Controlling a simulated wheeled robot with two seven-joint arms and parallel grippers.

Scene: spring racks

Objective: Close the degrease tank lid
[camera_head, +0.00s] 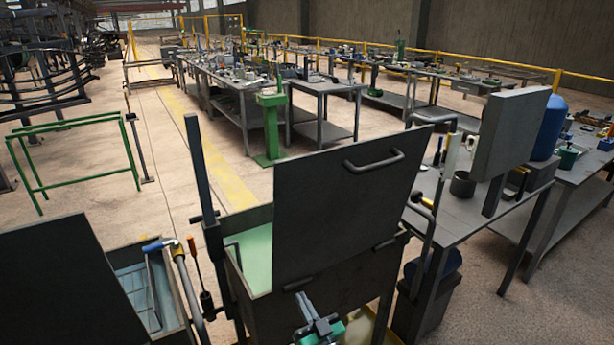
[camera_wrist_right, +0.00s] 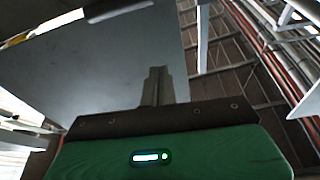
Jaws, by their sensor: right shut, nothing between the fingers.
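The degrease tank (camera_head: 256,308) is a dark metal box with pale green liquid inside, in the middle front of the head view. Its dark flat lid (camera_head: 340,205) stands open, tilted up, with a bar handle (camera_head: 374,161) near its top right. My right gripper (camera_head: 314,318) is in front of the tank, low at the picture's bottom edge, below the lid's lower edge. It is shut and empty. In the right wrist view the shut fingers (camera_wrist_right: 157,86) show against a large grey panel (camera_wrist_right: 110,70), which looks like the lid. I cannot tell whether they touch. My left gripper is not in view.
A second tank (camera_head: 150,285) with a raised dark lid (camera_head: 60,285) stands at the left. A dark upright post (camera_head: 196,165) rises beside the degrease tank. A workbench (camera_head: 470,220) with a grey board and tools stands close on the right. Open floor lies behind.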

